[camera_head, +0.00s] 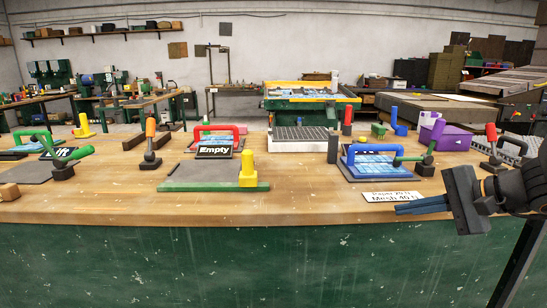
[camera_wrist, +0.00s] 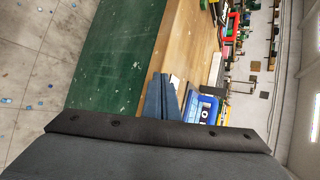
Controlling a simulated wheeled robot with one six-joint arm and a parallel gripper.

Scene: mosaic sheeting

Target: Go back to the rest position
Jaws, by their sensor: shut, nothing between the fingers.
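My gripper (camera_head: 422,205) is at the right of the head view, in front of the workbench (camera_head: 320,203) near its front edge. Its two blue-grey fingers lie together, shut and empty, pointing left. In the wrist view the fingers (camera_wrist: 161,98) show against the bench edge, with the green bench front (camera_wrist: 115,55) to the left. The fingers are close in the picture to a white sign (camera_head: 392,196) reading "Mesh 40", its upper line hard to read. I cannot tell whether they touch anything.
A blue-handled frame with mosaic tiles (camera_head: 372,163) sits behind the sign. A green board with a yellow post (camera_head: 249,170) and a red-handled frame with an "Empty" sign (camera_head: 214,150) are mid-bench. The bench's front strip is mostly clear.

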